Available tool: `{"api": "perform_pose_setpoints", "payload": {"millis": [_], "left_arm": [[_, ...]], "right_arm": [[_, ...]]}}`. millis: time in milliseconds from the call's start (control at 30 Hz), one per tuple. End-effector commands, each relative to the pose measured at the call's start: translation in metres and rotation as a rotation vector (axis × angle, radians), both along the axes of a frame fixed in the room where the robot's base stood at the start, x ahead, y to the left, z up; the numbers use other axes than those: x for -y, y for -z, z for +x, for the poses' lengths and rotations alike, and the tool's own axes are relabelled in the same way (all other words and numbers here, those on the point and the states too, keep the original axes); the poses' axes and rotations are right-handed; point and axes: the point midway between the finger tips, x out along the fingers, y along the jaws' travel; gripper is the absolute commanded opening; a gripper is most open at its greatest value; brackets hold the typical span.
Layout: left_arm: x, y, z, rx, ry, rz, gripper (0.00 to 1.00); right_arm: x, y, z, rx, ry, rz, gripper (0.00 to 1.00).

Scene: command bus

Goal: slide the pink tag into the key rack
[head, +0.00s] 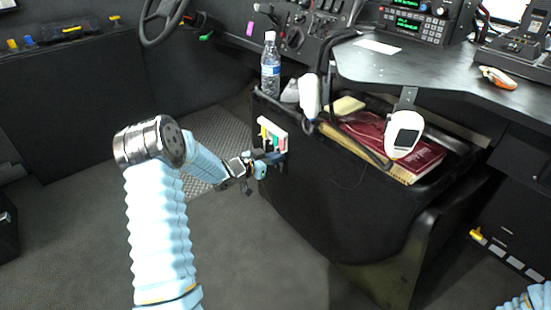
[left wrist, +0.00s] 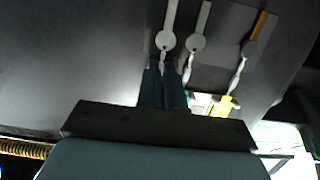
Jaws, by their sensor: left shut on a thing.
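The key rack (head: 273,126) is a pale strip on the left side of the console in the head view. Small yellow, green and reddish tags hang along it. In the left wrist view, several keys (left wrist: 196,42) hang on twisted cords, with a yellow tag (left wrist: 222,106) to the right of my fingers. My left gripper (head: 262,166) is just below the rack, and its dark blue fingers (left wrist: 165,88) are shut. The leftmost cord runs down to them. The held thing, which I take to be the pink tag, is hidden between the fingers. My right gripper is out of view.
A water bottle (head: 270,66) stands on the console edge above the rack. A dark red book (head: 372,130) and a white handset (head: 404,134) are to the right. A pink patch (head: 249,28) shows on the dashboard. The floor (head: 270,255) below is clear.

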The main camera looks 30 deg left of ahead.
Motion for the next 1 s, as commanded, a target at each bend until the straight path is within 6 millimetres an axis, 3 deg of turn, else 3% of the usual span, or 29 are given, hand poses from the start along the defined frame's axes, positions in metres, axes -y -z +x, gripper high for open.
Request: {"api": "perform_pose_setpoints", "payload": {"millis": [133,200,367,1000], "left_arm": [[-0.0002,0.0,0.0001,0.0,0.0,0.0,0.0],[-0.0002,0.0,0.0001,0.0,0.0,0.0,0.14],[-0.0002,0.0,0.0001,0.0,0.0,0.0,0.36],[-0.0007,0.0001,-0.001,0.0,0.0,0.0,0.36]], "right_arm": [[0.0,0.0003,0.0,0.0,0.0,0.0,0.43],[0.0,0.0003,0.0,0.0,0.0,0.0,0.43],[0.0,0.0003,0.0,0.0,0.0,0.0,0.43],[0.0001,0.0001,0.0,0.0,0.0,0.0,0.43]]}}
